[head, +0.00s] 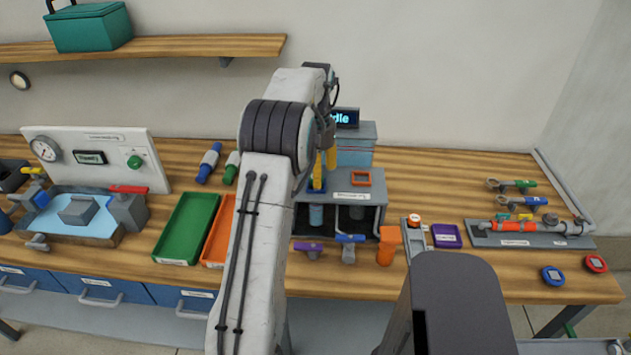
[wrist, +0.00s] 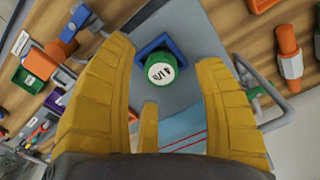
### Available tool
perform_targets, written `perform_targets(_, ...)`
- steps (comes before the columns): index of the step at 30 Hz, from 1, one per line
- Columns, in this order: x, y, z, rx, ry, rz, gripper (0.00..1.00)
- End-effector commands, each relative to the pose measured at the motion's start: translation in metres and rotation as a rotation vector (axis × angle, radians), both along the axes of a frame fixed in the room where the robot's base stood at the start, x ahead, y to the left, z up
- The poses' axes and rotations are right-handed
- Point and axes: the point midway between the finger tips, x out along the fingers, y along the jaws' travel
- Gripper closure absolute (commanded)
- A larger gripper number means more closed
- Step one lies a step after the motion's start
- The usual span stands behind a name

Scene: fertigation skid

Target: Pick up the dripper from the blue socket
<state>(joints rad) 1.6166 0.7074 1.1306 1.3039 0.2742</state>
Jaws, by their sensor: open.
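The dripper (wrist: 162,72), green with a marked white top, sits in the square blue socket (wrist: 150,48) on a grey stand in the wrist view. The blue socket also shows in the head view (head: 311,189), on the grey stand (head: 378,190), but I cannot make out the dripper there behind my fingers. My gripper (head: 325,172) is over the socket with its yellow fingers pointing down. In the wrist view my gripper (wrist: 170,60) is open and empty, and the dripper appears between the spread fingers. I cannot tell whether any finger touches it.
An orange socket (head: 361,178) is beside the blue one on the stand. A box with a display (head: 355,145) stands behind it. Green (head: 188,228) and orange (head: 217,243) trays lie to the left. An orange bottle-like part (head: 387,246) stands in front right.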

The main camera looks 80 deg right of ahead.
Motion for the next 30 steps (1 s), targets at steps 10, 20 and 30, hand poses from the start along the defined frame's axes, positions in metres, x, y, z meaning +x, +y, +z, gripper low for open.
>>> perform_targets(10, 0.001, 0.000, -0.025, 0.000, 0.000, 0.000, 0.37)
perform_targets(20, 0.001, 0.000, -0.025, 0.000, 0.000, 0.001, 0.44)
perform_targets(30, 0.001, 0.000, -0.025, 0.000, 0.000, 0.001, 0.74)
